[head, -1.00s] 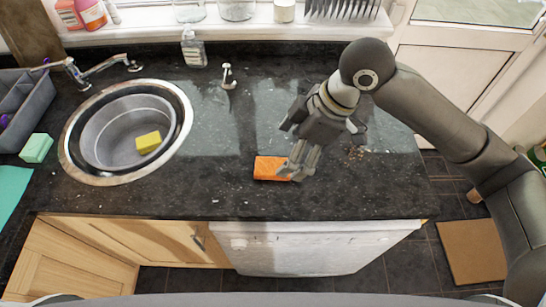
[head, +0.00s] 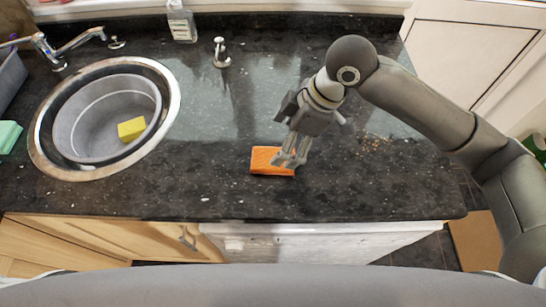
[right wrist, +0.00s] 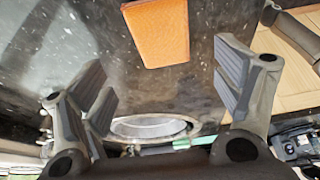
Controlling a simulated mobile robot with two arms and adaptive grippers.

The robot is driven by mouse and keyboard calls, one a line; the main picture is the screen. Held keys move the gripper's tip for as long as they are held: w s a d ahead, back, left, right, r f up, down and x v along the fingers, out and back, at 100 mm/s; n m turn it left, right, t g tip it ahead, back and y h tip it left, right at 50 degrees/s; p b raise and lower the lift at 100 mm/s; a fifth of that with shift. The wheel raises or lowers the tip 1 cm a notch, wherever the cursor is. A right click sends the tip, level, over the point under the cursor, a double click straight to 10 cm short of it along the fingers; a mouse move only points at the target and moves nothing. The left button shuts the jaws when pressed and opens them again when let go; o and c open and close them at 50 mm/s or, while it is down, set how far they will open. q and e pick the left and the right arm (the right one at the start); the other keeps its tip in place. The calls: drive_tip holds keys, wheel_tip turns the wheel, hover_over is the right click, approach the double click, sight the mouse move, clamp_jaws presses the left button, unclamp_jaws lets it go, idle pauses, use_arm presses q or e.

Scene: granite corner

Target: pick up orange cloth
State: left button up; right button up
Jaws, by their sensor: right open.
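The orange cloth (head: 268,160) is a folded, flat rectangle lying on the dark granite counter, right of the sink. My right gripper (head: 290,160) is at its right end in the head view, with the fingers overlapping that end. In the right wrist view the cloth (right wrist: 158,32) lies beyond the open fingers (right wrist: 168,90), with nothing between the pads. I cannot tell whether the fingers touch the cloth. My left gripper is not in view.
The round sink (head: 80,120) holds a yellow sponge (head: 131,129). A soap dispenser (head: 221,53) and a clear bottle (head: 181,22) stand at the back. A green sponge (head: 9,136) lies at the left. Crumbs (head: 378,142) lie right of my gripper. The counter front edge (head: 230,219) is near.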

drive_tip(key=shift+x, duration=0.8)
drive_tip(key=x, duration=0.1)
drive_tip(key=p+x, duration=0.1)
drive_tip(key=x, duration=0.2)
drive_tip(key=shift+s+d+f, duration=0.2)
drive_tip(key=shift+s+f, duration=0.05)
drive_tip(key=shift+a+f, duration=0.2)
drive_tip(key=shift+f, duration=0.2)
drive_tip(key=shift+f+p, duration=0.25)
drive_tip(key=shift+p, duration=0.2)
drive_tip(key=shift+d, duration=0.1)
drive_tip(key=c, duration=1.1)
